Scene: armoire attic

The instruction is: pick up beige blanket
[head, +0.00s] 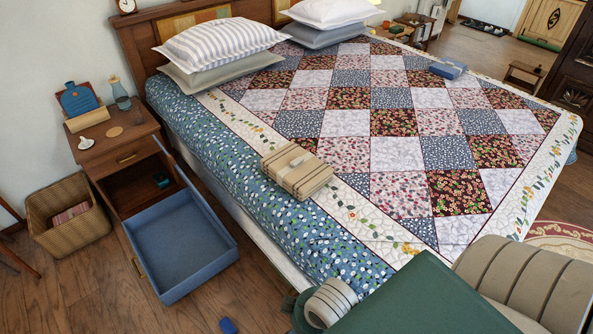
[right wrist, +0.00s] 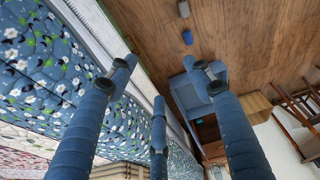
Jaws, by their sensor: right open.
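The beige blanket (head: 297,171) is a folded, strapped bundle lying on the near left side of the bed, across the edge of the patchwork quilt. In the right wrist view a beige folded bundle, seemingly the blanket (right wrist: 120,171), shows at the bottom edge, partly hidden behind a finger. My right gripper (right wrist: 168,78) is open and empty, with its blue fingers spread beside the bed's side. It is apart from the blanket. In the head view my arm covers the bottom right, and the gripper's fingers cannot be made out. My left gripper is in no view.
A bedside cabinet (head: 122,148) stands left of the bed (head: 250,205); its blue drawer (head: 180,255) is pulled out into the gap. A wicker basket (head: 68,212) is beside it. A small blue object (head: 228,325) lies on the floor. Pillows (head: 218,45) and a blue folded item (head: 447,68) are on the bed.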

